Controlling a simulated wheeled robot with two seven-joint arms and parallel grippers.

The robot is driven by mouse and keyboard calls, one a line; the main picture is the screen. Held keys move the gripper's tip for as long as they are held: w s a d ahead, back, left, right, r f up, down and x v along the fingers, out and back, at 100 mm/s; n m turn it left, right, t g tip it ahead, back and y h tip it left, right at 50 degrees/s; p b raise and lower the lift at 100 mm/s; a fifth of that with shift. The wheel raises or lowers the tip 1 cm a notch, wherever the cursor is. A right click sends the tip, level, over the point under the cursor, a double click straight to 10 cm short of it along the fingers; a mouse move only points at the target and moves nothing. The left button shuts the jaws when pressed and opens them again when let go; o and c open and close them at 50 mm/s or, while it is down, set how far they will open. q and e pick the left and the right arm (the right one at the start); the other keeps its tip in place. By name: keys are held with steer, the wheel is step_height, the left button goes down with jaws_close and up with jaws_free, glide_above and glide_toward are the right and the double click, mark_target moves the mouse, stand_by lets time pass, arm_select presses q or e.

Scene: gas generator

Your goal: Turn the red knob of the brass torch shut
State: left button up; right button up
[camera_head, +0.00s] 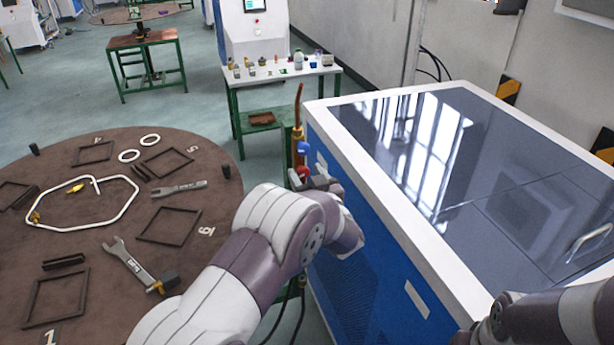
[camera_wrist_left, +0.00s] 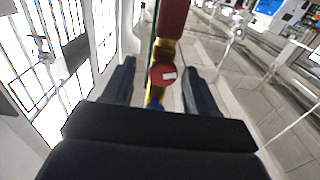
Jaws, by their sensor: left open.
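The brass torch (camera_head: 298,136) stands upright beside the blue side of the cabinet, with a copper-coloured tube at its top. Its blue knob (camera_head: 303,148) shows above the red knob (camera_head: 303,171). My left gripper (camera_head: 308,183) is at the red knob, partly hidden by my arm. In the left wrist view, the round red knob (camera_wrist_left: 162,75) with a small white label lies between the two dark fingers of the open left gripper (camera_wrist_left: 158,66), with gaps on both sides. Part of the blue knob (camera_wrist_left: 155,104) shows below it. My right gripper is out of view.
The blue cabinet with a white rim (camera_head: 408,240) and glossy dark top stands close on the right. A round brown table (camera_head: 95,225) with wrenches, frames and a bent white tube is on the left. A small table (camera_head: 285,72) with bottles stands behind.

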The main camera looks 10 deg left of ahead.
arm_select(q)
steer(key=shift+s+a, duration=0.1)
steer(key=shift+a, duration=0.1)
steer(key=c, duration=1)
steer(key=shift+d, duration=0.1)
steer(key=shift+c, duration=0.2)
steer(key=shift+r, duration=0.1)
steer(key=shift+r+m+p, duration=0.1)
steer(key=shift+m+p, duration=0.6)
steer(key=shift+m, duration=0.2)
steer(key=shift+m+p, duration=0.8)
steer(key=shift+m, duration=0.4)
steer(key=m+p, duration=0.3)
steer(key=m, duration=0.3)
steer(key=shift+d, duration=0.15)
steer(key=m+p, duration=0.3)
steer(key=m, duration=0.3)
steer(key=shift+m, duration=0.4)
steer(key=m, duration=0.2)
steer(key=m+p, duration=0.1)
steer(key=m, duration=0.1)
steer(key=shift+f+m, duration=0.3)
steer(key=shift+f, duration=0.05)
